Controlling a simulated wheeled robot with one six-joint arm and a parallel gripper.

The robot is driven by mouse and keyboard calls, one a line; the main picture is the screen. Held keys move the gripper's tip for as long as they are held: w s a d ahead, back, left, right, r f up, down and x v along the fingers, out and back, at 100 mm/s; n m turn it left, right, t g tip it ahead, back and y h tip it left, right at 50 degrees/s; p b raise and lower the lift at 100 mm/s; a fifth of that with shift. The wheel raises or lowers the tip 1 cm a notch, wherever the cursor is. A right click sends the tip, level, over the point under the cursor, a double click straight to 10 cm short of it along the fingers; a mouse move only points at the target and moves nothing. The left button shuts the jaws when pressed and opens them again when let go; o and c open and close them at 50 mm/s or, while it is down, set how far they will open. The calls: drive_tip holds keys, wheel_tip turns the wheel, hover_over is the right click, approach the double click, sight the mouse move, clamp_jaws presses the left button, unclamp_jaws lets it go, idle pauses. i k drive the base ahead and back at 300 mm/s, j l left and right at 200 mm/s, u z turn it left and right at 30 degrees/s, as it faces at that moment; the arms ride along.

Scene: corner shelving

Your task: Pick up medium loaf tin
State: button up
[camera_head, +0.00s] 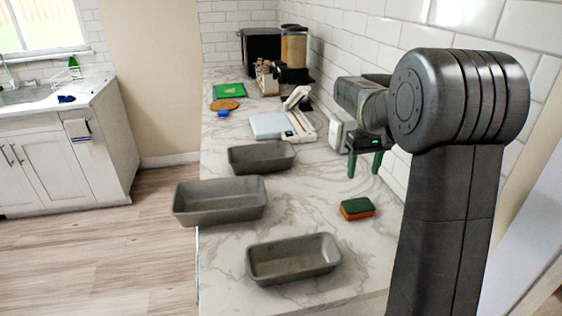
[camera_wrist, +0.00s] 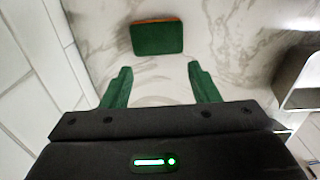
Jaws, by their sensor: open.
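Three grey loaf tins stand on the marble counter. The one at the left edge (camera_head: 218,218) looks largest and juts past the counter edge. Another tin (camera_head: 293,275) is nearest the camera, and a third (camera_head: 262,168) is farther back. I cannot tell for sure which of these two is the medium one. All look empty. My gripper (camera_head: 364,164) is open and empty above the counter near the tiled wall, right of the back tin and apart from all tins. In the wrist view, its green fingers (camera_wrist: 161,85) are spread, and part of one grey tin (camera_wrist: 299,88) shows at the right edge.
A green and orange sponge (camera_head: 357,209) lies right of the tins and shows ahead of my fingers in the wrist view (camera_wrist: 158,39). A white scale-like device (camera_head: 275,126) and dispensers (camera_head: 294,50) stand farther back. The tiled wall bounds the right side.

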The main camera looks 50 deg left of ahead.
sight(274, 156)
drive_tip(key=u, duration=2.1)
